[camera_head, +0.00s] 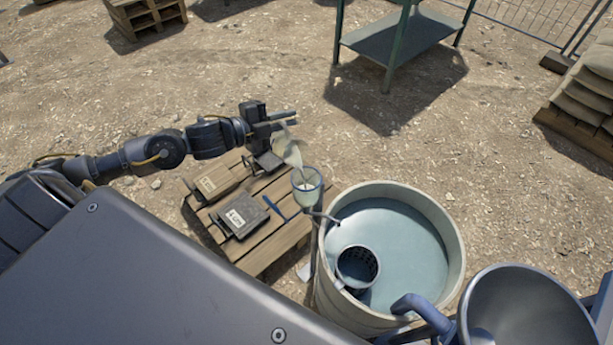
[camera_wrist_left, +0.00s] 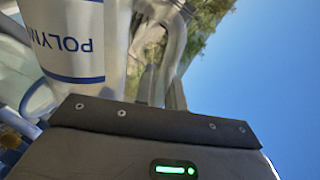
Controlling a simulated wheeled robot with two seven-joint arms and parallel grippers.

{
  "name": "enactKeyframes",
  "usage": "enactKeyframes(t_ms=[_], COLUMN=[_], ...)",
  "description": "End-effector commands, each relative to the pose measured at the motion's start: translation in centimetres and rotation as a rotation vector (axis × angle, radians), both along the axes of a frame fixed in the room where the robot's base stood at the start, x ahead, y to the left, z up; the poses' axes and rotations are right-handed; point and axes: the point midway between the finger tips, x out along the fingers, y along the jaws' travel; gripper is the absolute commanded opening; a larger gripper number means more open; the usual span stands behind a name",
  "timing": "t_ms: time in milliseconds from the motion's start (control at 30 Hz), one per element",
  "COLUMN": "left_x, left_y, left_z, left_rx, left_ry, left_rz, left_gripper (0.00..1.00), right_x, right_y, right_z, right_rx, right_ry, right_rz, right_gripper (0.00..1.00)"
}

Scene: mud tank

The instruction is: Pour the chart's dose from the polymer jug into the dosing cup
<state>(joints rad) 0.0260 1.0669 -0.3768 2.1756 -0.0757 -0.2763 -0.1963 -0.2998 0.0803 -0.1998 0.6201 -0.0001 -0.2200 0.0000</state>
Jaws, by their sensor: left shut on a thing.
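The polymer jug (camera_head: 288,150) is whitish and tilted, its lower end close above the dosing cup. My left gripper (camera_head: 284,121) is shut on it. In the left wrist view the jug (camera_wrist_left: 75,40) fills the upper left, its blue "POLYM" lettering upside down. The dosing cup (camera_head: 307,188) is clear with a blue rim and stands on a stand beside the tank. Pale liquid shows inside it; its exact level is too small to read. I cannot tell for sure whether a stream is falling. My right gripper is not in view. No dose chart is readable.
The round tank (camera_head: 450,240) holds grey-blue fluid and a dark mesh basket (camera_head: 357,267). A pallet (camera_head: 262,244) beside it carries labelled cases (camera_head: 243,214) and a blue tool (camera_head: 272,206). A grey hopper (camera_head: 520,310) stands at front right. A green table (camera_head: 395,45) is behind.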

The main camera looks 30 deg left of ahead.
Motion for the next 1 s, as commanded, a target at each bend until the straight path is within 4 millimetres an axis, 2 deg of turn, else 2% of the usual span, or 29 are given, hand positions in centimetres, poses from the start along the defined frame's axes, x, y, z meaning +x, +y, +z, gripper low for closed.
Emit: enactKeyframes(t_ms=[800, 867, 967, 1000], left_x=[-0.1, 0.2, 1.0, 1.1], left_y=[-0.2, 0.5, 2.1, 2.4], left_z=[0.3, -0.1, -2.2, -1.9], left_rx=[0.024, -0.035, -0.226, -0.278], left_ry=[-0.013, 0.021, 0.110, 0.130], left_rz=[0.000, 0.005, 0.008, 0.006], left_gripper=[0.00, 0.00, 0.00, 0.00], right_x=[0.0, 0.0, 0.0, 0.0], right_y=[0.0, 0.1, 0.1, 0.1], right_z=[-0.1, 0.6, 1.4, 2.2], right_rx=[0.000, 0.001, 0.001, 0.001], right_ry=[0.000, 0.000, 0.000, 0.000], right_rz=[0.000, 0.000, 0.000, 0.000], right_gripper=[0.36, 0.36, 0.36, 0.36])
